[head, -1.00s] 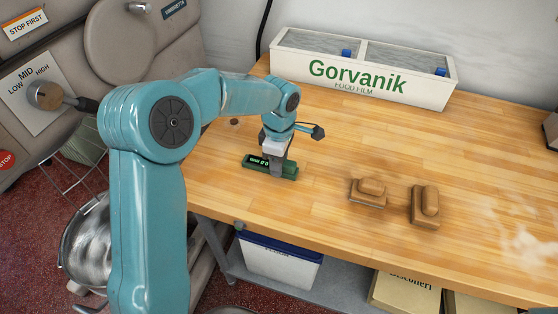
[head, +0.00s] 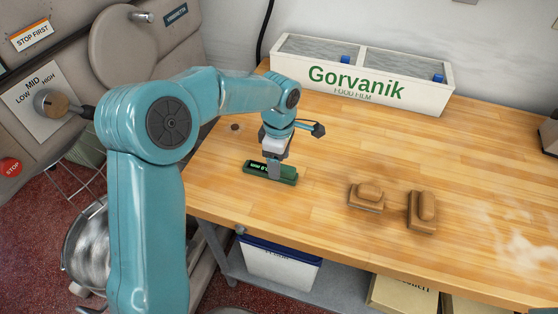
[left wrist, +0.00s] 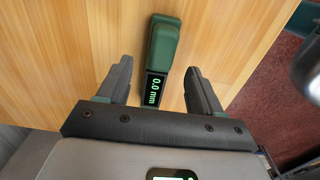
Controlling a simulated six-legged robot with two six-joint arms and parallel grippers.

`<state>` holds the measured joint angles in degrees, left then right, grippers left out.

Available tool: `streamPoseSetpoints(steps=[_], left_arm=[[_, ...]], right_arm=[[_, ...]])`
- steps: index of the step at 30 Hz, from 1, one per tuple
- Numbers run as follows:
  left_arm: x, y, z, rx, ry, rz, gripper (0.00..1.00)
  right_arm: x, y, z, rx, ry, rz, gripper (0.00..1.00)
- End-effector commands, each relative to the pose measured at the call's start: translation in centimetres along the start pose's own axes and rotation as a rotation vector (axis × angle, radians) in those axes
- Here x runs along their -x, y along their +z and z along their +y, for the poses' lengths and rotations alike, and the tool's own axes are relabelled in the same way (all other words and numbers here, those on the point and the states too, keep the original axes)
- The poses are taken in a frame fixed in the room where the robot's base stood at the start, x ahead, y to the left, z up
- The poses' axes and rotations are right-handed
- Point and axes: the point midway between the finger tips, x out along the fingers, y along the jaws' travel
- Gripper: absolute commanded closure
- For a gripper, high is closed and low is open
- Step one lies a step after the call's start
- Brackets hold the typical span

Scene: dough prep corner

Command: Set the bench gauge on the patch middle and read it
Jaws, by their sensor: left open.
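The bench gauge (head: 284,178) is a dark green bar with a black display, lying on the wooden bench near its front left edge. In the left wrist view the gauge (left wrist: 163,45) lies between my fingers, and its green digits read 0.0 mm. My left gripper (head: 274,172) is at the gauge, pointing down. In the wrist view the left gripper (left wrist: 158,72) is open, with a gap on both sides of the gauge. A pale, floury patch (head: 520,245) is on the bench at the far right; I cannot tell if it is the task's patch. My right gripper is not in view.
Two brown wooden blocks with raised grips (head: 367,197) (head: 423,212) stand right of the gauge. A white Gorvanik film box (head: 445,100) is at the back. A small dark disc (head: 235,127) lies behind the gauge.

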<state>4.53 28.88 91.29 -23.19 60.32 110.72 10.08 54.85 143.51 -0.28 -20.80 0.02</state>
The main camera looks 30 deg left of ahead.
Motion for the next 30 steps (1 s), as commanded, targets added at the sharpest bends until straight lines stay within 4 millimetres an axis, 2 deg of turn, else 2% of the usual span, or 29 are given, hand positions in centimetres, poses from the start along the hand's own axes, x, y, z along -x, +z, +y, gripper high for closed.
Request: streamPoseSetpoints(steps=[1,15,30], left_arm=[[0.8,0.0,0.0,0.000,0.001,0.000,0.35],[4.9,0.0,0.0,0.000,0.002,-0.001,0.35],[4.9,0.0,0.0,0.000,0.001,-0.001,0.35]], right_arm=[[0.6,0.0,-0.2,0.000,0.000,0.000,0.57],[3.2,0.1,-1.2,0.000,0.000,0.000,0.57],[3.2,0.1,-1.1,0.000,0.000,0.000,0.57]])
